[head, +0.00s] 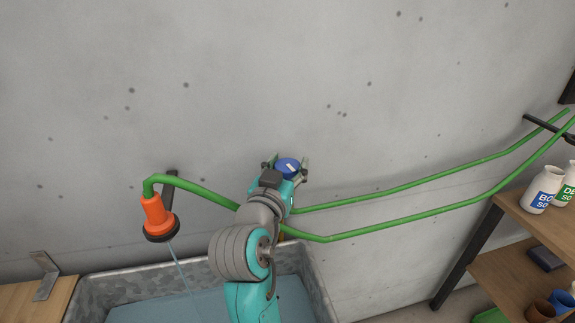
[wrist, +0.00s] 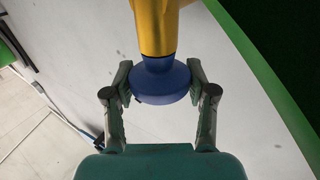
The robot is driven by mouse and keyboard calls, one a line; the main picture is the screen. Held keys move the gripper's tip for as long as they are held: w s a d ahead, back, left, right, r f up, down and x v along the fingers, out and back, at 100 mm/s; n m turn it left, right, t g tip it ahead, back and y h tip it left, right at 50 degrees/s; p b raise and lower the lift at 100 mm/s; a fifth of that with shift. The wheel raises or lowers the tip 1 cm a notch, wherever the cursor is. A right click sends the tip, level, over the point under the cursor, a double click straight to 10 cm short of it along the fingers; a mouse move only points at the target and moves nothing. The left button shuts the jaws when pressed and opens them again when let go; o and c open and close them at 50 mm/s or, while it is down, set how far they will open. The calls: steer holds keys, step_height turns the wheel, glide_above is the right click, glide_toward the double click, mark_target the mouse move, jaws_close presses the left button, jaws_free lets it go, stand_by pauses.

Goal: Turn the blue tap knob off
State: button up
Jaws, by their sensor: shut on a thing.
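The blue tap knob (wrist: 162,84) is a round disc below a yellow tap body (wrist: 157,28) in the wrist view. In the head view the knob (head: 288,165) shows at the end of my arm, near the wall. My gripper (wrist: 160,85) has one finger on each side of the knob and is shut on it; the gripper (head: 285,166) also shows in the head view. An orange spray nozzle (head: 155,213) hangs from a green hose (head: 195,188) at left. A thin stream of water runs from it into the metal trough (head: 312,275).
Green hoses (head: 420,212) run along the wall to the right. A wooden shelf (head: 540,222) with white bottles (head: 543,188) stands at the right. A wooden surface (head: 30,302) with a metal bracket is at the lower left. The upper wall is clear.

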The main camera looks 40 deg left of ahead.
mark_target(288, 165)
steer(key=shift+m+t+h, duration=0.5)
steer(key=shift+m+h, duration=0.9)
steer(key=shift+h, duration=0.7)
steer(key=o, duration=1.2)
steer(key=shift+r, duration=0.15)
step_height(288, 165, up, 10)
steer(key=shift+f, duration=0.15)
